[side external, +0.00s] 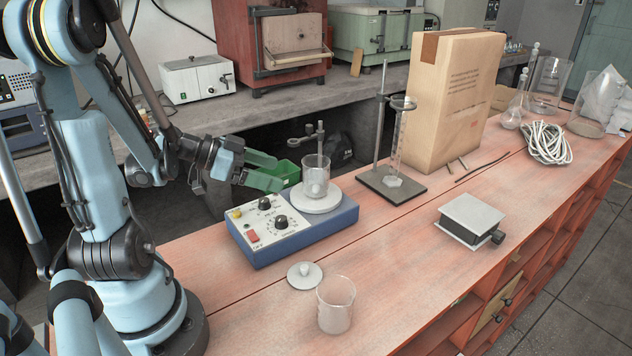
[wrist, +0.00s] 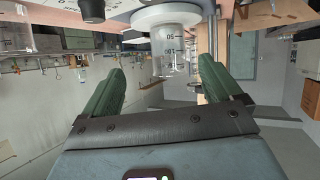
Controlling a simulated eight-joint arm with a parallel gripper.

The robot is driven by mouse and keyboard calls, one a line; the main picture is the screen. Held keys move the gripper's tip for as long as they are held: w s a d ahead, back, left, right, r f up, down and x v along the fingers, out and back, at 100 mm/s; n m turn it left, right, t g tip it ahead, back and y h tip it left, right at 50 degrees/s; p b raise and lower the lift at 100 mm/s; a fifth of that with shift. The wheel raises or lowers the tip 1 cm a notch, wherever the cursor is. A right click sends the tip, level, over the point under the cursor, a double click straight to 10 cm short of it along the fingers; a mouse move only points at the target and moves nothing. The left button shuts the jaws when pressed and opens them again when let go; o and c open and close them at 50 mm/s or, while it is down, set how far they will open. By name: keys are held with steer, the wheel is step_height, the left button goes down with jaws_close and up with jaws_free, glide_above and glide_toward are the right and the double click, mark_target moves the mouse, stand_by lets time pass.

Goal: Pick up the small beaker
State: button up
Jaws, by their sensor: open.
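A clear glass beaker (side external: 316,178) stands upright on the round white plate (side external: 317,203) of a blue-cased hotplate stirrer (side external: 290,232). Another clear beaker (side external: 337,305) stands on the bench at the front, beside a small round white piece (side external: 305,275). I cannot surely tell which beaker is the smaller. My gripper (side external: 264,168) is open and empty, left of the hotplate beaker and apart from it. In the wrist view, the picture is upside down; the hotplate beaker (wrist: 172,48), with dark markings, shows beyond and between the open fingers of my gripper (wrist: 160,72).
Coiled white cable (side external: 547,143) lies farther right.

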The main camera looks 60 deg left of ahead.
mark_target(311, 175)
steer(key=shift+s+a+r+t, duration=0.1)
steer(key=shift+s+a+t, duration=0.05)
steer(key=shift+a+t, duration=0.25)
steer(key=x, duration=0.6)
steer(key=shift+w+d, duration=0.1)
steer(key=shift+w, duration=0.15)
steer(key=x, duration=0.4)
steer(key=shift+w+r, duration=0.2)
steer(key=shift+r, duration=0.2)
steer(key=shift+w+f, duration=0.25)
steer(key=shift+w, duration=0.3)
steer(key=shift+c, duration=0.2)
steer(key=c, duration=1.1)
steer(key=shift+s+d+r, duration=0.1)
steer(key=shift+s, duration=0.05)
